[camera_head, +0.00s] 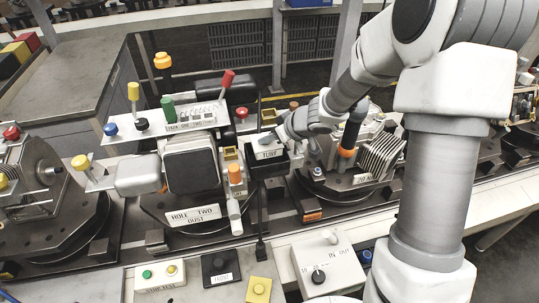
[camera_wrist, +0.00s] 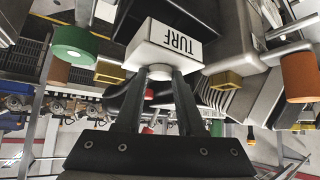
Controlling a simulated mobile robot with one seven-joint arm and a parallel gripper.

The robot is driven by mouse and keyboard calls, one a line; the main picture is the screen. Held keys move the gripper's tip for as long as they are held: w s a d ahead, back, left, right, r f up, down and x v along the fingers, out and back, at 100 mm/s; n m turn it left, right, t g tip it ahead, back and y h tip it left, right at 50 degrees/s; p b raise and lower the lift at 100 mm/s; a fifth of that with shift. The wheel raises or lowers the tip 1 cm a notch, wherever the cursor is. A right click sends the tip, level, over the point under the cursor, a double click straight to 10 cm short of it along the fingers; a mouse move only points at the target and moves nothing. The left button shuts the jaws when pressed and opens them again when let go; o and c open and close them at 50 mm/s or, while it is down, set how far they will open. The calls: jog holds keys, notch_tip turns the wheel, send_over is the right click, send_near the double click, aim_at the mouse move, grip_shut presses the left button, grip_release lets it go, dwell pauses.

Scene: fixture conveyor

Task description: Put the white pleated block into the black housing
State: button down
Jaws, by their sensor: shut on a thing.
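My gripper (camera_wrist: 160,76) is shut on a small white knob of a white block labelled TURF (camera_wrist: 165,45); it shows in the head view (camera_head: 269,154) too. I see no pleats on its visible faces. In the head view the block sits at the top of a small black box (camera_head: 268,172), apparently the black housing; I cannot tell whether it is inside or just above. My gripper also shows in the head view (camera_head: 281,136), its fingertips partly hidden. A pale ribbed part (camera_head: 382,157) stands on the right fixture, away from my gripper.
The left fixture carries a dark rounded cover (camera_head: 191,165), a green knob (camera_head: 167,108), a red-tipped lever (camera_head: 227,78) and an orange-topped post (camera_head: 235,174) close by. A white IN/OUT control box (camera_head: 324,265) stands in front. A grey bench (camera_head: 75,65) is at back left.

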aim_at(271, 152)
jog(key=shift+f+b, duration=1.2)
jog(key=shift+f, duration=1.85)
jog(key=shift+f, duration=0.1)
jog(key=c, duration=0.5)
grip_release()
jog(key=shift+r, duration=0.25)
jog(key=p+v, duration=0.3)
jog(key=v, duration=0.8)
jog(key=shift+s+d+r+p, duration=0.15)
jog(key=shift+s+r+p, duration=0.1)
jog(key=shift+p, duration=0.1)
